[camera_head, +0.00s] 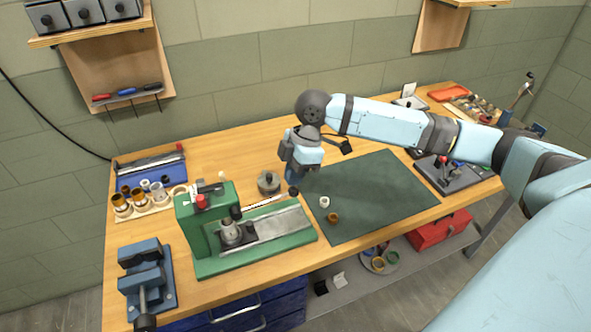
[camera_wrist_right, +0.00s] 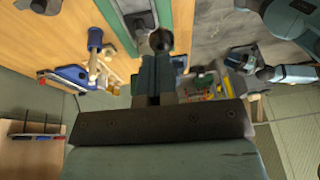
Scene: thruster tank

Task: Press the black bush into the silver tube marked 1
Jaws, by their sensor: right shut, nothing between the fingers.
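The green press (camera_head: 205,235) stands at the bench's front left, with a short silver tube (camera_head: 231,232) upright on its bed. A small dark piece (camera_head: 250,238) sits right beside the tube; I cannot tell if it is the black bush. No number is readable. A pale lever (camera_head: 264,202) runs right from the press. My right gripper (camera_head: 293,186) points down at the lever's outer end, shut and holding nothing. In the right wrist view a dark round knob (camera_wrist_right: 160,41) is just beyond the fingers; contact is unclear. My left gripper is not in view.
A wooden rack (camera_head: 140,203) holds several copper, silver and dark rings at the left. A blue vise (camera_head: 147,275) stands at the front left. A grey round part (camera_head: 269,182) is behind the lever. The green mat (camera_head: 385,190) is mostly clear, with two small rings.

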